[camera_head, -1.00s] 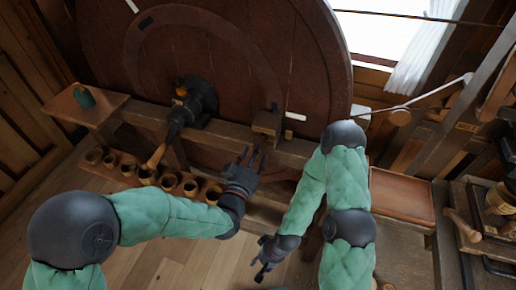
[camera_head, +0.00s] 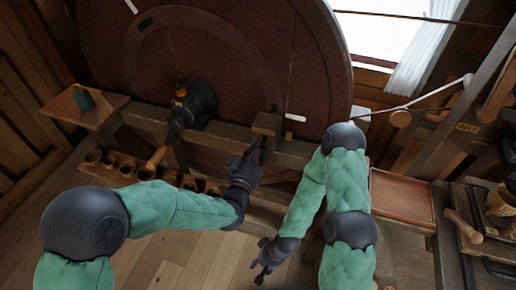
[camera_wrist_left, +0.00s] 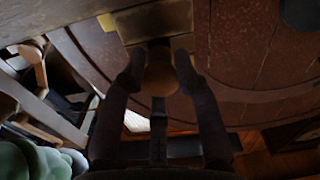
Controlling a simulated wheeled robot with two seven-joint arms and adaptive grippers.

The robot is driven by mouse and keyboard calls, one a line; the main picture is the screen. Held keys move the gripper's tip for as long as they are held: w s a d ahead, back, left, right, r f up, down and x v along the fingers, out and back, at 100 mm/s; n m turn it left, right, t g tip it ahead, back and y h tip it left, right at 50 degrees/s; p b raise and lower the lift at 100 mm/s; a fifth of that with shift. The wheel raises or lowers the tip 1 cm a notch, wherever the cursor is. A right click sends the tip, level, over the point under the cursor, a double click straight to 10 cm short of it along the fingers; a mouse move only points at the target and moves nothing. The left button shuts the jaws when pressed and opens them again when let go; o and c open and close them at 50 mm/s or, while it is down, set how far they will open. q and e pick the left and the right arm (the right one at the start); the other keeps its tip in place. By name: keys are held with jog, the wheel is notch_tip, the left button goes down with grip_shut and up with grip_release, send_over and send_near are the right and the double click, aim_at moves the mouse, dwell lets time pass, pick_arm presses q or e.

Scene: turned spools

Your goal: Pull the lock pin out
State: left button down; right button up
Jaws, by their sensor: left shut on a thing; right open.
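The lock pin's round wooden knob (camera_wrist_left: 160,78) shows in the left wrist view, directly below a pale wooden block. The same block (camera_head: 266,124) sits on the bench beam in front of the big wheel in the head view. My left gripper (camera_head: 257,148) is at the front of this block, its two fingers shut on the knob from both sides. The gripper hides the knob in the head view, and the pin's shaft is not visible. My right gripper (camera_head: 264,270) is open and empty, low over the floor, away from the block.
The big dark red wheel (camera_head: 240,60) stands close behind the beam. A dark fitting with a wooden handle (camera_head: 157,158) is to the left, above a row of wooden cups (camera_head: 127,169). A reddish tray (camera_head: 402,198) lies at the right.

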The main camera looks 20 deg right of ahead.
pick_arm(q)
jog(key=v, duration=0.3)
jog(key=shift+b, duration=0.3)
jog(key=c, duration=0.9)
grip_release()
jog(key=shift+a+r, duration=0.1)
jog(key=shift+s, duration=0.1)
jog(key=v, duration=1.2)
jog(key=shift+a, duration=0.1)
